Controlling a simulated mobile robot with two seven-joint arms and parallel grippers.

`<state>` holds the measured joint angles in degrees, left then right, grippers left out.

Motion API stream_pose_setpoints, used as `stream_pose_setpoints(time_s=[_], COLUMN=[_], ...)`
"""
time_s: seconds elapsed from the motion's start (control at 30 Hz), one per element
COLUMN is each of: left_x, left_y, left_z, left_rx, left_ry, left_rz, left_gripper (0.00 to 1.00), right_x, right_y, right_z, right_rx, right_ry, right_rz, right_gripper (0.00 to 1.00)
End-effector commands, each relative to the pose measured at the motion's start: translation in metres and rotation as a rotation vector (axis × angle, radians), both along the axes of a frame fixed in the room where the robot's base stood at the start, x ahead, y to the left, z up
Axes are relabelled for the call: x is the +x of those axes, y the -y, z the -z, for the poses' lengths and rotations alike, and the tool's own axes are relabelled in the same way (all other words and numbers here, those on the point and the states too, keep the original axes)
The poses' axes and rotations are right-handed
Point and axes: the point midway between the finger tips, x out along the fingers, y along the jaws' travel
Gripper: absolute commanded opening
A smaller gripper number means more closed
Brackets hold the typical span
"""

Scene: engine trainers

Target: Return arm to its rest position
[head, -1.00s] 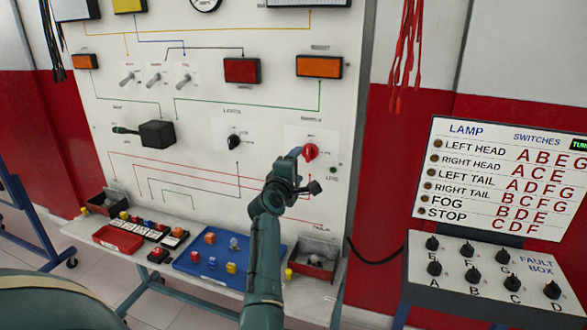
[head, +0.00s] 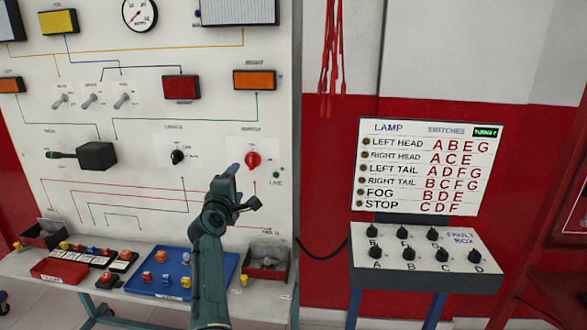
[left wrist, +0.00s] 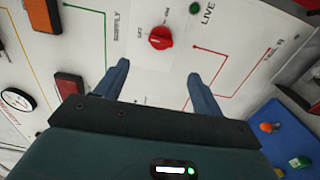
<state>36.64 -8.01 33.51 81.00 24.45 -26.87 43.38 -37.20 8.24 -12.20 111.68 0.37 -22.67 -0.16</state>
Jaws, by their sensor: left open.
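My left gripper (head: 246,186) is in front of the white trainer board (head: 85,200), just below the red rotary knob (head: 253,160) in the head view. In the left wrist view its two blue fingers (left wrist: 160,85) are spread apart with nothing between them. The red knob (left wrist: 161,37) is beyond the fingertips there and apart from them. A green live lamp (left wrist: 194,8) is close to the knob. My left arm (head: 208,275) reaches up from the bottom of the head view. My right gripper is in neither view.
A shelf below the board holds a blue tray (head: 228,270), a red tray (head: 55,278) and small bins (head: 266,278) with coloured parts. A fault box (head: 425,278) with black knobs and a lamp chart (head: 418,205) stand at the right. Red cables (head: 330,60) hang between.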

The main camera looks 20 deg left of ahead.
Motion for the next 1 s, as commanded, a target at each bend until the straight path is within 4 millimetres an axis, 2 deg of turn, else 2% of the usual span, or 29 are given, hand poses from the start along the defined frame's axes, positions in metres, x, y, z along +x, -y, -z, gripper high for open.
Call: stream_pose_setpoints(time_s=[0.1, 0.17, 0.27, 0.37, 0.5, 0.57, 0.7, 0.8, 0.9, 1.0], left_x=[-0.001, -0.006, -0.023, -0.053, -0.111, -0.139, -0.215, -0.272, -0.321, -0.358], left_y=[0.0, 0.001, 0.007, 0.023, 0.061, 0.081, 0.131, 0.166, 0.195, 0.216], left_z=[0.004, 0.014, 0.046, 0.095, 0.166, 0.195, 0.253, 0.283, 0.302, 0.311], left_rx=[0.012, 0.05, 0.19, 0.418, 0.769, 0.908, 1.186, 1.339, 1.446, 1.513], left_ry=[-0.008, -0.032, -0.109, -0.23, -0.388, -0.44, -0.521, -0.541, -0.537, -0.523], left_rz=[0.0, 0.001, 0.015, 0.061, 0.191, 0.266, 0.467, 0.615, 0.741, 0.833], left_gripper=[0.68, 0.68, 0.68, 0.68, 0.68, 0.68, 0.68, 0.68, 0.68, 0.68], right_x=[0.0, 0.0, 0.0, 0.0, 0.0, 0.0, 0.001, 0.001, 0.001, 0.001], right_y=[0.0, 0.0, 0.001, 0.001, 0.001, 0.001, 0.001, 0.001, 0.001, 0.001], right_z=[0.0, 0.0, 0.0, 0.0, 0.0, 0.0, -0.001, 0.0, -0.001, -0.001], right_rx=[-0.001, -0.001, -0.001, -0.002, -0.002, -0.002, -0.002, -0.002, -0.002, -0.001], right_ry=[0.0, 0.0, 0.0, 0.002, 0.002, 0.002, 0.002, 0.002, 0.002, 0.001], right_rz=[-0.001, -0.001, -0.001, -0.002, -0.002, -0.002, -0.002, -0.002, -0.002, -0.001], right_gripper=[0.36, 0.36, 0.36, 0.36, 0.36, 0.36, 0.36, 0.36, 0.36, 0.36])
